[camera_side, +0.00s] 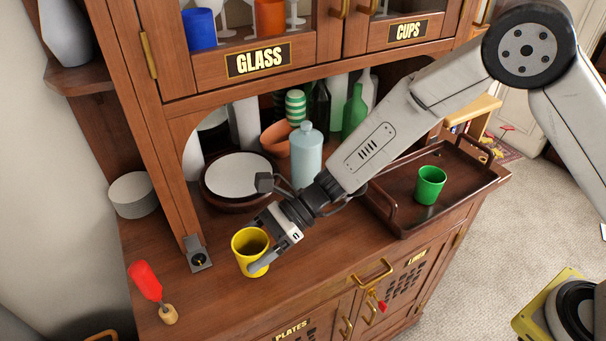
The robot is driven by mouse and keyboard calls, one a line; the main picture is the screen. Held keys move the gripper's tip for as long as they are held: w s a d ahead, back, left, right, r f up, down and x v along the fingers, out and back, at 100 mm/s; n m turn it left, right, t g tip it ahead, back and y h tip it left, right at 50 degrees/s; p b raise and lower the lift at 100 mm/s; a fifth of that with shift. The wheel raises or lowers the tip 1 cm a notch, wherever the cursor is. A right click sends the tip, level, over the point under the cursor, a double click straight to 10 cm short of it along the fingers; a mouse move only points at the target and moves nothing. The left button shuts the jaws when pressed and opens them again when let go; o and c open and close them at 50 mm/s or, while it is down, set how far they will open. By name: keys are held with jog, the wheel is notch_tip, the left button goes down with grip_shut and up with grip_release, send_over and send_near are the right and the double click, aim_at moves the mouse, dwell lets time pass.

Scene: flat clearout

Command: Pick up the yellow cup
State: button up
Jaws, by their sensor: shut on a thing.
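One finger shows at the cup's lower right. The other is at the rim's far side, partly hidden. I cannot tell whether the cup's base touches the wood.
A green cup (430,185) stands on a brown tray (389,207) at the right. A light blue bottle (306,157) and a round white-topped dish (213,192) stand behind my gripper. A red-and-wood item (146,282) is at the front left. The shelf marked GLASS (258,61) overhangs the back.

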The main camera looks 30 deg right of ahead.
jog(key=s+d+r, duration=0.7)
jog(key=s+r, duration=0.2)
jog(key=s, duration=0.1)
jog(key=shift+s+d+r, duration=0.15)
jog(key=shift+s+d, duration=0.25)
dwell(0.6)
